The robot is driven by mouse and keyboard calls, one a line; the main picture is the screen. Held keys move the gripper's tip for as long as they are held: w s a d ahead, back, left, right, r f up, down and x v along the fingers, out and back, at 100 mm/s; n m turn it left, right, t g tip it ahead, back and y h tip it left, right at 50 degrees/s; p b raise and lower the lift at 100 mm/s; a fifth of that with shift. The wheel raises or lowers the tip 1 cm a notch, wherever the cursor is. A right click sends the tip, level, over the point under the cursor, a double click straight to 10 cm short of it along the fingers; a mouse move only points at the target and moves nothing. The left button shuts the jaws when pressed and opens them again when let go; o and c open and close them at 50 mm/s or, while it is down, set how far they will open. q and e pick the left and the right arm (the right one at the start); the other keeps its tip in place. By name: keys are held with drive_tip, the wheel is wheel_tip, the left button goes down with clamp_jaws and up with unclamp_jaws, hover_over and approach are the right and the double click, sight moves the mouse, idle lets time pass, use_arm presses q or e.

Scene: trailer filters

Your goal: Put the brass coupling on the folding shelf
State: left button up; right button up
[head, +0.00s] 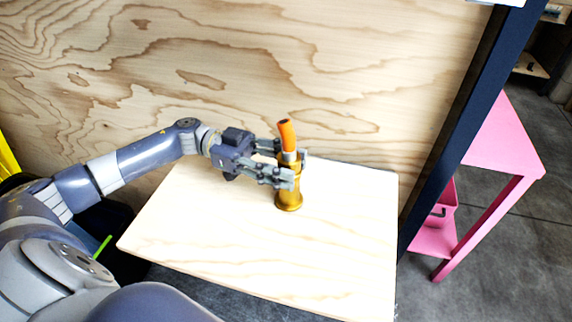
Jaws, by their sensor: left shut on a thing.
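The brass coupling (289,200) is a gold-coloured upright piece with an orange top part (287,134). It stands at, or just over, the back middle of the pale wooden folding shelf (230,235); I cannot tell whether its base touches. My left gripper (291,167) comes in from the left and is shut around the coupling's upper middle, its fingers hiding part of it. My right gripper is not in view.
A plywood wall (300,60) rises behind the shelf. A dark blue post (470,120) stands to the right, with a pink stand (505,145) beyond it on the grey floor. The front and right of the shelf are clear.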

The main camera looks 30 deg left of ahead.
use_arm(q)
drive_tip(key=o, duration=1.2)
drive_tip(key=shift+f, duration=0.1)
drive_tip(key=shift+a, duration=0.2)
drive_tip(key=a, duration=0.4)
drive_tip(key=s+a, duration=0.1)
drive_tip(key=a, duration=0.6)
drive_tip(key=shift+s+a, duration=0.15)
drive_tip(key=shift+a, duration=0.15)
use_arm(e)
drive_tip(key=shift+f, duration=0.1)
use_arm(q)
drive_tip(key=shift+r, duration=0.2)
